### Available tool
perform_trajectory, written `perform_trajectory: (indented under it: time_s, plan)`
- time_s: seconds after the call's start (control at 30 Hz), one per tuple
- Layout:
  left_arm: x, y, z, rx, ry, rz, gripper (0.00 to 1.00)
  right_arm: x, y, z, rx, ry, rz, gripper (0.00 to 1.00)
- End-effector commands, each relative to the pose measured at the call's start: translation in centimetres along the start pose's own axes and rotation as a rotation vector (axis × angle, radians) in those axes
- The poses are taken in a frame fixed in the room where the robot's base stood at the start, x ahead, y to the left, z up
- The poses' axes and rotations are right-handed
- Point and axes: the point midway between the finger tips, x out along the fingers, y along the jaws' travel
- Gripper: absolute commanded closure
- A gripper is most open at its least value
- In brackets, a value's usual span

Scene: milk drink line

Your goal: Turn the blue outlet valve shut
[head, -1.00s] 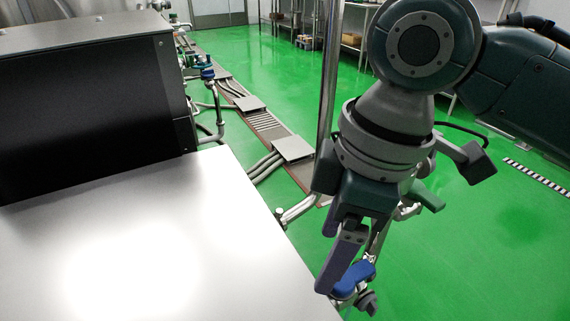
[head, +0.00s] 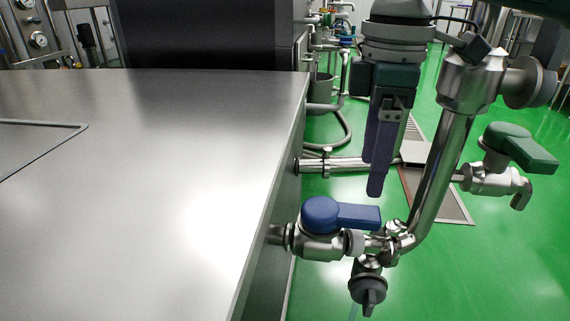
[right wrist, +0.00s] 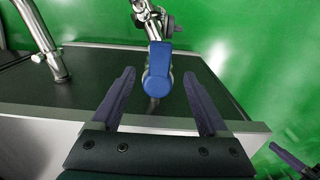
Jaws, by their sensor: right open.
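The blue outlet valve (head: 340,214) sits on a steel pipe at the right side of the metal tank. Its blue handle points right, along the pipe. It also shows in the right wrist view (right wrist: 158,70), ahead of and between the two fingers. My right gripper (head: 376,192) points down, open and empty, above the handle's right end in the head view. The fingers overlap each other there, so the gap hardly shows. No finger visibly touches the handle.
A vertical steel pipe (head: 443,170) rises just right of the valve. A green-handled valve (head: 520,148) is farther right, and a dark-knobbed fitting (head: 369,290) hangs below. The broad metal tank top (head: 150,170) fills the left. Green floor (head: 480,270) is clear at lower right.

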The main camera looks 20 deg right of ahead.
Motion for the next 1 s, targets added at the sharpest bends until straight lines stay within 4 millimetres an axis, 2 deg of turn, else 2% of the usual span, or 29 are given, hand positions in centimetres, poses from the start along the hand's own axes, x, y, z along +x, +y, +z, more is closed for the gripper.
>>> perform_trajectory:
  time_s: [0.03,0.2,0.4,0.77,1.0]
  plan:
    - [0.9,-0.1,0.2,0.003,0.002,-0.004,1.0,1.6,0.0,0.0,0.001,-0.001,-0.001,0.22]
    - [2.4,-0.2,0.7,0.009,0.002,-0.009,1.0,4.9,0.0,0.0,0.0,-0.002,-0.001,0.22]
    - [3.4,-0.2,1.1,0.01,0.001,-0.009,1.0,7.2,0.0,0.0,0.0,-0.001,0.0,0.22]
    - [3.5,-0.1,1.2,0.01,-0.002,-0.007,1.0,7.6,0.0,0.0,-0.001,0.0,0.001,0.22]
    - [3.5,0.0,1.2,0.004,-0.003,-0.002,1.0,7.6,0.0,0.0,-0.001,0.0,0.001,0.49]
